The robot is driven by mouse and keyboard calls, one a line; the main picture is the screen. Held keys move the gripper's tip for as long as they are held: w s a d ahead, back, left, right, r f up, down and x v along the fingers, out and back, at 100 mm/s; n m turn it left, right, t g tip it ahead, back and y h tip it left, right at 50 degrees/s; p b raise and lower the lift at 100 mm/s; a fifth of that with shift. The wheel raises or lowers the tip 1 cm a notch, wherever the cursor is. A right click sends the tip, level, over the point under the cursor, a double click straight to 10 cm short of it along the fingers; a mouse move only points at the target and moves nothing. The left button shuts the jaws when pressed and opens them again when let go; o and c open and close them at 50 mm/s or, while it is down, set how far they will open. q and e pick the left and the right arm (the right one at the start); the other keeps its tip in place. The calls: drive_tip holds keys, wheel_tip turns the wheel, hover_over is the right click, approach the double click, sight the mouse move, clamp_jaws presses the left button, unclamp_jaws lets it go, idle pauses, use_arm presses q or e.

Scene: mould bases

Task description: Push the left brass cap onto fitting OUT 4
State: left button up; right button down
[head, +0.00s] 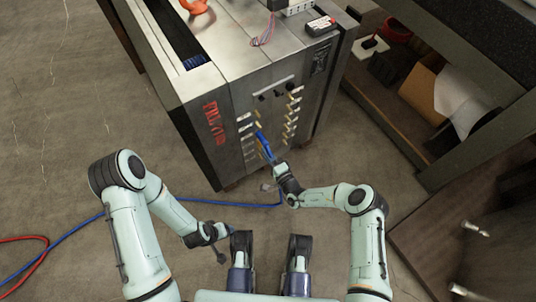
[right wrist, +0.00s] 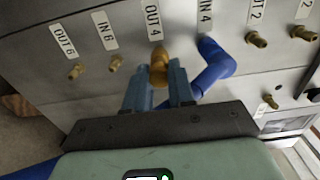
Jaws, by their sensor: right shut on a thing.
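Fitting OUT 4 is under its white label (right wrist: 154,23) on the grey panel in the right wrist view. A brass cap (right wrist: 159,62) is between the fingertips of my right gripper (right wrist: 159,72), which is shut on it. The cap is in line with OUT 4 and hides the fitting; I cannot tell how far it is seated. In the head view my right gripper (head: 271,162) is at the lower part of the mould base's front panel (head: 225,160). My left gripper (head: 228,231) is low, away from the panel, too small to read.
A blue hose elbow (right wrist: 214,66) sits on IN 4, close right of my right fingers. Bare brass fittings IN 6 (right wrist: 115,62) and OUT 6 (right wrist: 75,71) are to the left. A shelf (head: 440,150) stands right of the mould base.

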drive_tip(key=shift+w+a, duration=0.3)
drive_tip(key=shift+w, duration=0.1)
idle(0.3)
drive_tip(key=c, duration=0.9)
unclamp_jaws()
drive_tip(key=o, duration=0.3)
drive_tip(key=shift+w+r, duration=0.1)
drive_tip(key=shift+r, duration=0.05)
drive_tip(key=p+v, duration=0.4)
drive_tip(key=v, duration=0.3)
